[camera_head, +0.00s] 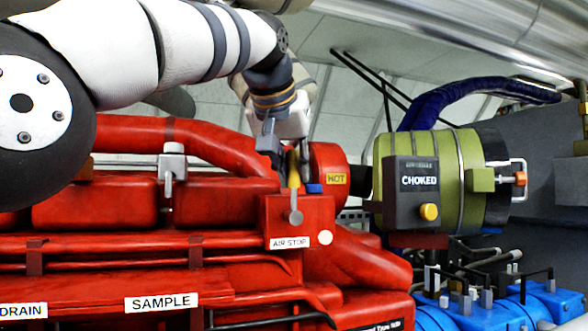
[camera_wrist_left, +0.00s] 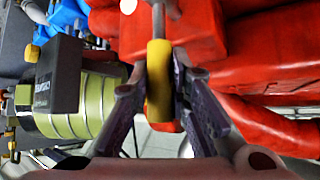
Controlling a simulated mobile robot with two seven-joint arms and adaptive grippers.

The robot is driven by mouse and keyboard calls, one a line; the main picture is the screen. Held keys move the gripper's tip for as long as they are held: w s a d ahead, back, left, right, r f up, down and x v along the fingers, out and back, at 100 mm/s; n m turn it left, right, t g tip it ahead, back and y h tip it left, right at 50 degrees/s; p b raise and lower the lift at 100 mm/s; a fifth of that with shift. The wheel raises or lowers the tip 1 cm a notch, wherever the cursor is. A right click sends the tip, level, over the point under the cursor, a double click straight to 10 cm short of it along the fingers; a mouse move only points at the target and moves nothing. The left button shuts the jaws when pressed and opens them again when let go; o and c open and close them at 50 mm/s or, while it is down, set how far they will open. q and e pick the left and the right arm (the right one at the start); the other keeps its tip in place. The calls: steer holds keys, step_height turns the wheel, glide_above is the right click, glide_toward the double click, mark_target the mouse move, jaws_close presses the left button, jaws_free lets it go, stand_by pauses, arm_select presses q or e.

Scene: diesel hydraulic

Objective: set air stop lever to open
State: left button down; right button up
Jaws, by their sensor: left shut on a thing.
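The air stop lever (camera_head: 293,176) stands about upright on a red housing above the "AIR STOP" label (camera_head: 290,242). It has a yellow grip and a grey shaft with a round grey end at the bottom. My left gripper (camera_head: 286,158) comes down from above and is shut around the yellow grip. In the left wrist view the yellow grip (camera_wrist_left: 159,85) sits between the two dark fingers (camera_wrist_left: 160,72), and the grey shaft runs on beyond it. The upper end of the grip is partly hidden by the gripper in the head view. My right gripper is not in view.
A red cylinder labelled "HOT" (camera_head: 328,178) is close to the right of the lever. A green cylinder (camera_head: 450,160) with a dark "CHOKED" box (camera_head: 416,190) is further right. A red pipe (camera_head: 200,140) runs behind at left. Blue parts (camera_head: 500,305) lie low at right.

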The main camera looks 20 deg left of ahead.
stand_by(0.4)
arm_select(q)
steer(key=c, duration=1.5)
jaws_free()
steer(key=shift+d, duration=0.1)
steer(key=v, duration=1.2)
steer(key=shift+w+f, duration=0.1)
